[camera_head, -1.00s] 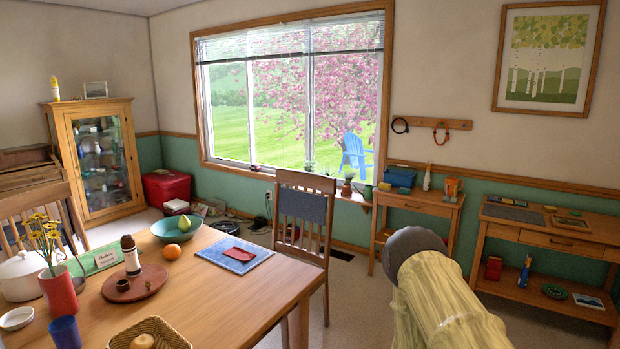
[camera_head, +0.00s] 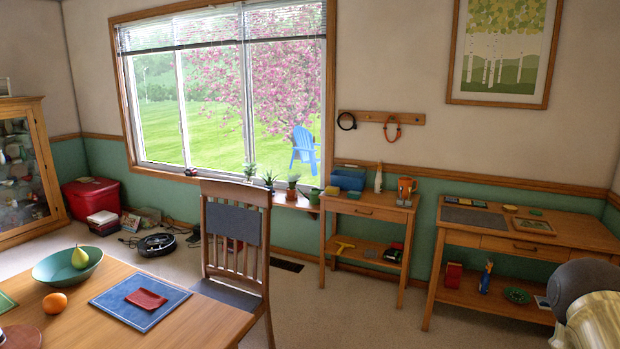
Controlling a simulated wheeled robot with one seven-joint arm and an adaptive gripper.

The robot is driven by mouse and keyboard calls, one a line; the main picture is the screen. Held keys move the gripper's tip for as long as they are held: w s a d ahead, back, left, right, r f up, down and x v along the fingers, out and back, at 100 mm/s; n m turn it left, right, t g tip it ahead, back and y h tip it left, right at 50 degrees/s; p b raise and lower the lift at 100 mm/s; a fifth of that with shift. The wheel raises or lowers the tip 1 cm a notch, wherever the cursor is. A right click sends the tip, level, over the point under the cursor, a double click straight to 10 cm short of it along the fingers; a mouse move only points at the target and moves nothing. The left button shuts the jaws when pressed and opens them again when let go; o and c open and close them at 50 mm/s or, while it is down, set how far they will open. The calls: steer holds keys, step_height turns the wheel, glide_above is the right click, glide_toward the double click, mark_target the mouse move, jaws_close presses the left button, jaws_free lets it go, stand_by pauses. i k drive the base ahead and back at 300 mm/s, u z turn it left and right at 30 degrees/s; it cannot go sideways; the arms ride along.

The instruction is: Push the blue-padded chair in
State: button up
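The blue-padded chair (camera_head: 235,240) stands at the far right corner of the wooden dining table (camera_head: 190,318). It has a wooden slatted back with a grey-blue pad (camera_head: 234,223) and a matching seat pad (camera_head: 228,295). The seat's left part is hidden behind the table edge. A gap of bare floor shows to the chair's right. Part of my arm shows at the lower right, well apart from the chair. My gripper is out of view.
On the table are a blue mat (camera_head: 128,306) with a red napkin, a green bowl (camera_head: 68,266) with a pear, and an orange (camera_head: 54,302). A small side table (camera_head: 366,212) and a desk (camera_head: 535,236) line the wall. Open floor lies right of the chair.

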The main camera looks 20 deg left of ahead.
mark_target(245, 223)
steer(key=u, duration=0.05)
steer(key=i, duration=1.25)
steer(key=u, duration=0.55)
